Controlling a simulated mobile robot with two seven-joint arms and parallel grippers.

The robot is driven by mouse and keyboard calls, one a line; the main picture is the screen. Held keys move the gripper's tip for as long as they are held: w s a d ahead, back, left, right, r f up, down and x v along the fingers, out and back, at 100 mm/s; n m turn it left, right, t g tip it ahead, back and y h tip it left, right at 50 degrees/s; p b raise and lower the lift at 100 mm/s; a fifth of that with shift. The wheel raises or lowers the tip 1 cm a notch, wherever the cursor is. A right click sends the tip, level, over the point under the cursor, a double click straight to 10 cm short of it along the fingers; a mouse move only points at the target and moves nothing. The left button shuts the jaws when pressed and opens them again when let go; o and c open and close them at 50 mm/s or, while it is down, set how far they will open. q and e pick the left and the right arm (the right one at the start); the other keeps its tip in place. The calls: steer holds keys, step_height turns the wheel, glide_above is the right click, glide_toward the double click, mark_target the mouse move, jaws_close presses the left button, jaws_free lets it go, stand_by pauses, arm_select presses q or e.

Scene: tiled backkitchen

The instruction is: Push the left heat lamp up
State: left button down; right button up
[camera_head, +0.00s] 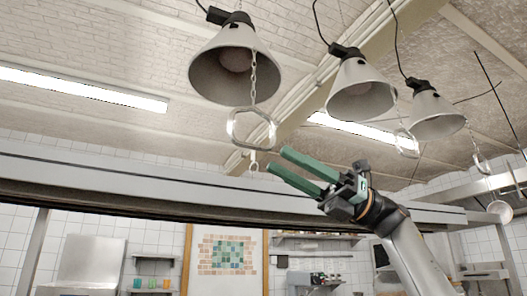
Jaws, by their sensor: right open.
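Several heat lamps hang from the ceiling. The left heat lamp (235,62) is the largest in view, a grey-white cone with a bulb inside. A chain with a metal ring handle (252,129) hangs below it, with a small hook under the handle. My right gripper (275,160) has long green fingers spread apart, pointing left. In the picture its tips lie just below and right of the handle, with no hold on it visible. The middle lamp (361,90) and the right lamp (431,113) hang farther right. My left gripper is out of view.
A long metal shelf edge (120,178) runs across the view behind the gripper. Fluorescent lights (80,89) are on the ceiling. Other handles (406,143) hang under the right-hand lamps. A framed mosaic (227,254) is on the far wall.

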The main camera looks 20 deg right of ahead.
steer(key=v, duration=0.6)
steer(key=m+t+h+b, duration=0.3)
steer(key=m+t+h, duration=0.7)
steer(key=m, duration=1.2)
glide_toward(248, 147)
steer(key=w+f+t+y, duration=0.1)
steer(key=f+t+y, duration=0.1)
steer(key=p+x, duration=0.3)
steer(key=x, duration=0.9)
steer(key=shift+w, duration=0.15)
steer(key=shift+c, duration=0.3)
